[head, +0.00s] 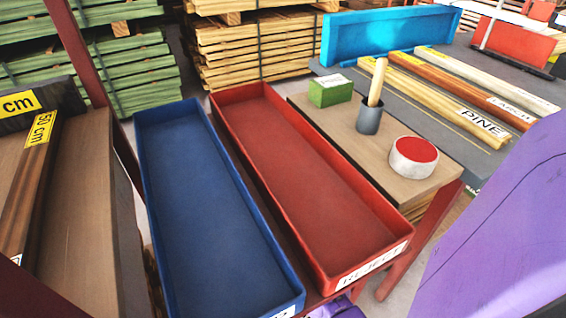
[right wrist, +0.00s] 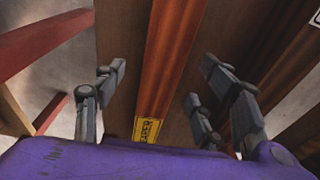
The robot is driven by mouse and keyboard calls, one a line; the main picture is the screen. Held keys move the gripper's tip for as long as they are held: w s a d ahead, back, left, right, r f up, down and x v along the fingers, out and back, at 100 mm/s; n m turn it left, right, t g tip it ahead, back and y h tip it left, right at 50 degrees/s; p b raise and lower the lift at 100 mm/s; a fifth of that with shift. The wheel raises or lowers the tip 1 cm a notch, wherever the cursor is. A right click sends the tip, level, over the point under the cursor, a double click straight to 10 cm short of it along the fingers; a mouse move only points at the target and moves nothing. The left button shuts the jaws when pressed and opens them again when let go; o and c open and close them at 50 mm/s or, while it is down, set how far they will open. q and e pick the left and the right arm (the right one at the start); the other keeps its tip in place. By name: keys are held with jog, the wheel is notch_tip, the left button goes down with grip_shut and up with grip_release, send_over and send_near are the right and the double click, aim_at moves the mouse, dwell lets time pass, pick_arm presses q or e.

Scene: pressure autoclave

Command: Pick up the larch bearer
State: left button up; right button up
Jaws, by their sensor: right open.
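A reddish-brown timber bearer labelled LARCH (head: 465,80) lies on the grey table at the right of the head view, between a pale pine bearer and a whitish one. Its white label is at the near end, a yellow one at the far end. In the right wrist view my right gripper (right wrist: 160,105) is open. A reddish-brown timber (right wrist: 172,50) with a yellow label (right wrist: 149,129) runs between its fingers, apparently not gripped. I cannot read that label surely or tell whether this is the larch bearer. My left gripper is not in view.
An empty blue tray (head: 205,215) and an empty red REJECT tray (head: 300,160) stand in the middle. A bench beside them holds a green box (head: 330,92), a grey cup (head: 370,118) and a red-topped round pot (head: 413,158). Brown timbers (head: 32,190) lie at left.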

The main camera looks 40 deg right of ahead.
jog(key=shift+w+f, duration=0.1)
jog(key=shift+f, duration=0.35)
jog(key=f+b, duration=0.1)
jog(key=f, duration=0.1)
jog(key=f+b, duration=0.1)
jog(key=shift+w+a+f+b, duration=0.1)
jog(key=shift+w+f+b, duration=0.15)
jog(key=shift+b, duration=0.05)
jog(key=shift+f, duration=0.3)
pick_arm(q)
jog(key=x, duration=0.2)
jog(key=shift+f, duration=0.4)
pick_arm(e)
jog(key=shift+w, duration=0.1)
jog(key=shift+c, duration=0.4)
jog(key=shift+r, duration=0.1)
jog(key=c, duration=0.6)
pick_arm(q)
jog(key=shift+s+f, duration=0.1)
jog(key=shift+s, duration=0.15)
pick_arm(e)
jog(key=shift+w, duration=0.1)
grip_shut()
